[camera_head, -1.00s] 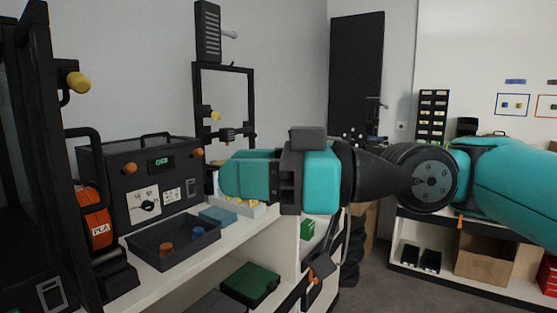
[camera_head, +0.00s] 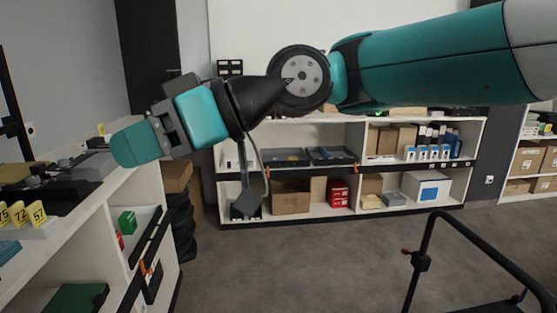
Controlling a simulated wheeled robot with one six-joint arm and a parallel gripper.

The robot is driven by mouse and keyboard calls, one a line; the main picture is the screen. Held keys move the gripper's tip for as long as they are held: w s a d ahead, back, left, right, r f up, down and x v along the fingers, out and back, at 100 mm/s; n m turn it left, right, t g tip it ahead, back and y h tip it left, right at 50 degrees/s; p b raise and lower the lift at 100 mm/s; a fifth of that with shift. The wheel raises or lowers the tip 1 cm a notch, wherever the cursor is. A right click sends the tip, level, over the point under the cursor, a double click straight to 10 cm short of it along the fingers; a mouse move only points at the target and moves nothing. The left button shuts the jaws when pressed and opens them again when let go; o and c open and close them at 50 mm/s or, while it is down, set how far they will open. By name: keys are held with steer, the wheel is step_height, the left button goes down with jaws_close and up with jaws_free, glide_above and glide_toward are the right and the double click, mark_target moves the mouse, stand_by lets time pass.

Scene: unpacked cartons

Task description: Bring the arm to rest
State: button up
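My gripper (camera_head: 135,145) hangs at the left end of my teal arm, which reaches across the upper part of the head view from the right. The gripper's teal fingers point left and slightly down, in front of the white bench's right end. From this side the fingers overlap, so I cannot tell whether they are open or shut. No held object shows.
A white bench (camera_head: 75,225) with yellow number markers (camera_head: 20,214) stands at the left. Shelves (camera_head: 300,215) with cartons (camera_head: 290,197) line the back wall. A black rail frame (camera_head: 421,262) stands at lower right. The middle floor is clear.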

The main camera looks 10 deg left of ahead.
steer(key=w+d+m+t+h+p, duration=0.1)
steer(key=w+d+m+t, duration=0.1)
steer(key=d, duration=0.4)
steer(key=w+d+m+t+h+p, duration=0.1)
steer(key=w+d+m+t+p, duration=0.15)
steer(key=d, duration=0.35)
steer(key=s+d+f+m+h+p, duration=0.1)
steer(key=s+d+f+m+h, duration=0.2)
steer(key=d, duration=0.9)
steer(key=s+d+f+m+t+h+p, duration=0.1)
steer(key=s+d+f+m, duration=0.4)
steer(key=d, duration=0.8)
steer(key=s+m+h+p, duration=0.1)
steer(key=s+h, duration=0.1)
steer(key=shift+d+f+h, duration=0.3)
steer(key=shift+h, duration=0.1)
